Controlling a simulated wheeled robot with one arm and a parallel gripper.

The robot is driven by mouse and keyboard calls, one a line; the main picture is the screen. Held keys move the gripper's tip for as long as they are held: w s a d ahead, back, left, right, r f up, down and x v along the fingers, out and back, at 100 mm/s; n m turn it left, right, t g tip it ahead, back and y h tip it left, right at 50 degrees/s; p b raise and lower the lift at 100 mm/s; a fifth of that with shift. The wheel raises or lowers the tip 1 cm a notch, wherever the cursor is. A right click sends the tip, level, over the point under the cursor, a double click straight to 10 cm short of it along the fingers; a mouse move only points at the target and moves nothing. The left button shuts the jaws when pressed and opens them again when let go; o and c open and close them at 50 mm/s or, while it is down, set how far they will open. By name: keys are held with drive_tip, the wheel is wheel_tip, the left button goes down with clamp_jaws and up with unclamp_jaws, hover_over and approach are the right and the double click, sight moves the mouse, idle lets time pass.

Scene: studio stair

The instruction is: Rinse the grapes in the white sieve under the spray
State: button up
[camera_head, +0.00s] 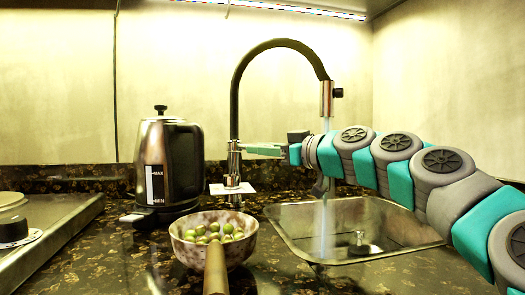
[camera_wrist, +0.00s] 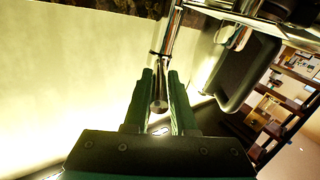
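Green grapes (camera_head: 213,234) lie in a mottled, pale-and-brown bowl-shaped vessel (camera_head: 186,252) with a brown handle (camera_head: 215,270), on the counter left of the sink. It does not look plain white, and I cannot see sieve holes. A black and steel tap (camera_head: 240,95) arches over the sink. Water (camera_head: 325,225) runs from its spray head (camera_head: 327,98) into the basin. My gripper (camera_head: 262,149) is at the tap's base, away from the grapes. In the wrist view, its green fingers (camera_wrist: 160,88) close around a thin chrome lever (camera_wrist: 158,104).
The steel sink (camera_head: 285,238) is at the right, with a drain plug (camera_head: 359,244) in it. A black and steel kettle (camera_head: 168,160) stands behind the vessel. A hob (camera_head: 50,235) is at the left. Counter between vessel and sink is clear. My arm reaches across above the sink.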

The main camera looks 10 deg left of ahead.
drive_tip(key=o, duration=0.4)
drive_tip(key=shift+d, duration=0.15)
drive_tip(key=shift+b+v, duration=0.4)
drive_tip(key=shift+v, duration=3.4)
